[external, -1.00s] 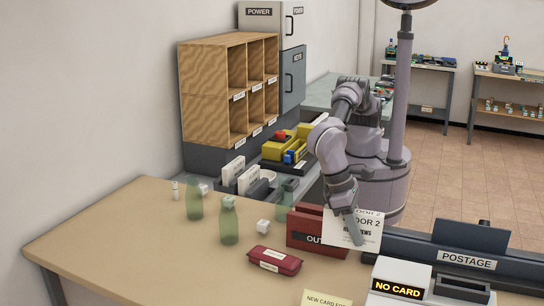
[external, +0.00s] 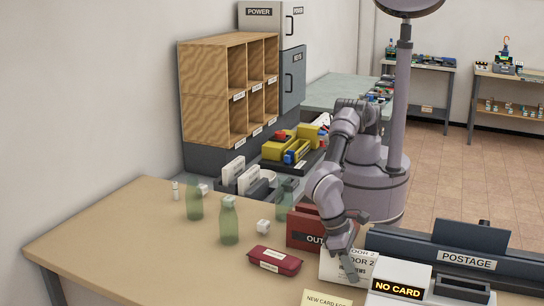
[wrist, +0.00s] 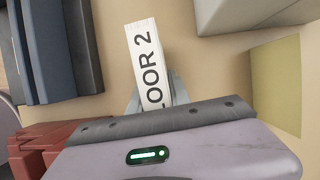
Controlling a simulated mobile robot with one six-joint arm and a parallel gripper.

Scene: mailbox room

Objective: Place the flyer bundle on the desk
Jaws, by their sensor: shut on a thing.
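The flyer bundle (external: 331,266) is a white stack with "FLOOR 2" print. It stands low over the desk (external: 130,222), in front of the red OUT box and left of the NO CARD machine. My gripper (external: 347,258) is shut on the bundle from above. In the wrist view the bundle (wrist: 149,58) shows edge-up between my fingers (wrist: 157,98), with bare desk around it. Its lower part is partly hidden, and I cannot tell whether it touches the desk.
The red OUT box (external: 303,228) is just behind the bundle. The NO CARD machine (external: 398,284) and blue POSTAGE unit (external: 466,261) are to the right. A yellow card (external: 326,299) lies in front. A red pouch (external: 274,262) and green bottles (external: 229,225) are left.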

